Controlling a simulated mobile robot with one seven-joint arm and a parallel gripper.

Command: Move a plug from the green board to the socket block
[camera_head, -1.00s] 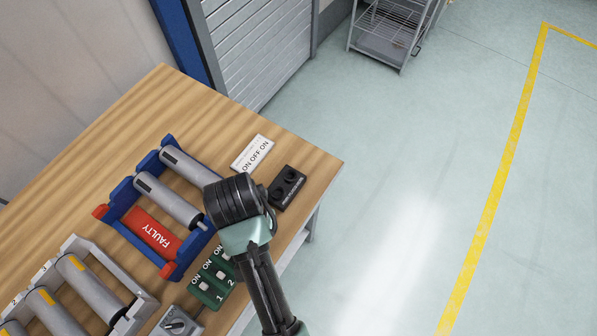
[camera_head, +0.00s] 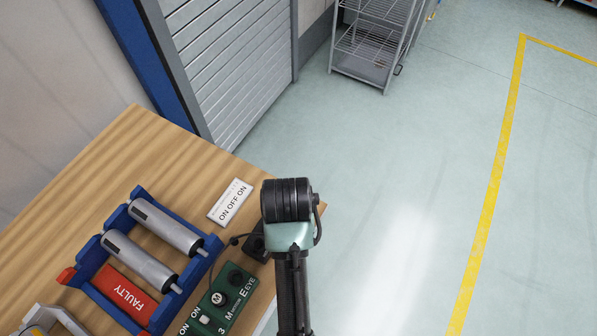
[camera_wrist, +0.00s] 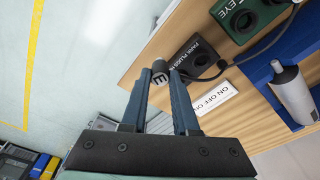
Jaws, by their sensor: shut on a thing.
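A dark plug marked E (camera_wrist: 159,66) is between the fingertips of my gripper (camera_wrist: 160,76), which is shut on it in the wrist view. A dark cable runs from beside the fingers toward the green board (camera_wrist: 268,20). The black socket block (camera_wrist: 194,57), lettered on top, lies on the table just right of the plug in the wrist view; the plug looks apart from it. In the head view my arm partly hides the block (camera_head: 255,246) and hides the fingers. The green board (camera_head: 232,315) shows a plug marked M (camera_head: 219,298) and an empty-looking hole by E EYE.
An ON OFF ON label (camera_head: 230,201) lies behind the green board. A blue rack (camera_head: 90,257) with grey cylinders and a red FAULTY plate (camera_head: 125,293) stands to the left. The table edge is close to my gripper, with open floor beyond.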

